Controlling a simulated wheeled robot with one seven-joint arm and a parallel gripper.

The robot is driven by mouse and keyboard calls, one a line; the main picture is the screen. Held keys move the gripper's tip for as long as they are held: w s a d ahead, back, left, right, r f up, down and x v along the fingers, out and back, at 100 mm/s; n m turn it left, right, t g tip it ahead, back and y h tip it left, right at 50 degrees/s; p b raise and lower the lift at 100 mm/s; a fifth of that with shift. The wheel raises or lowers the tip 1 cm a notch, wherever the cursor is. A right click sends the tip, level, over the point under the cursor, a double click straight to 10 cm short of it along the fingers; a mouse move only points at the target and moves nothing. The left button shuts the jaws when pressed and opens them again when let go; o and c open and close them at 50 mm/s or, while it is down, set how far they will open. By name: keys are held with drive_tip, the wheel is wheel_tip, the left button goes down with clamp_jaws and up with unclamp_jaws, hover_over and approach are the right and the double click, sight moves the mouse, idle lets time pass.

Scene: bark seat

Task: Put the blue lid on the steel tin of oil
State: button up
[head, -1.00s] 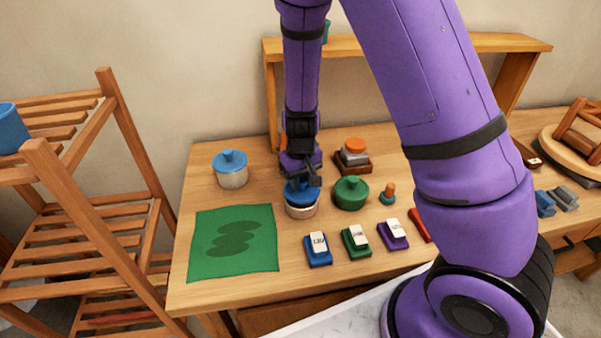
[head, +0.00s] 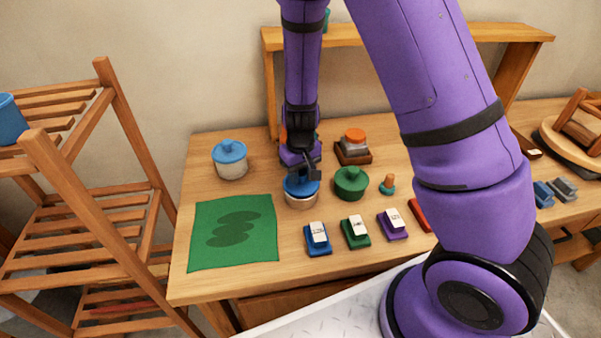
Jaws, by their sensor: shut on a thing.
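My gripper (head: 308,174) points down over the middle of the workbench. It is shut on the knob of a blue lid (head: 295,188), and the fingers hide most of that knob. The lid is level over a round, metallic-looking tin (head: 301,202) and looks centred on it. I cannot tell whether the lid is fully seated or a hair above the rim. The inside of the tin is hidden. A second, pale tin with a blue lid (head: 230,159) stands at the back left, apart from my gripper.
A green lidded pot (head: 350,183) stands close right of the tin. Labelled blue (head: 317,239), green (head: 355,232) and purple (head: 392,224) blocks line the front. A green cloth (head: 233,234) lies left. A brown stand with an orange-topped stack (head: 354,147) is behind.

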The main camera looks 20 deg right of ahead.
drive_tip(key=shift+f, duration=0.6)
drive_tip(key=o, duration=1.7)
drive_tip(key=shift+r, duration=0.15)
drive_tip(key=shift+r, duration=3.35)
drive_tip(key=shift+r, duration=0.1)
